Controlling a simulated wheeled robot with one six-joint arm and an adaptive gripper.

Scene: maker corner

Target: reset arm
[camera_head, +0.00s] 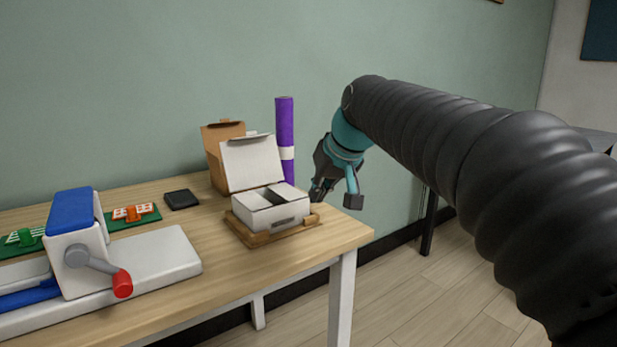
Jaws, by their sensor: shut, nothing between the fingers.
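My gripper (336,192) is at the right end of the wooden table, beside the open white box and above the table's right edge. It points downward, shut and empty, with its dark fingers partly turned from view. My arm, in a black ribbed sleeve, reaches in from the right of the picture. The white box (275,214) has its lid raised and sits on a wooden tray (252,238). Whether the fingers touch the tray cannot be told.
A purple roll (285,135) stands upright behind the box, next to an open brown carton (214,150). A black flat item (181,199) lies left of them. A blue and white press with a red-knobbed lever (90,250) fills the table's left. Open floor (450,290) lies right.

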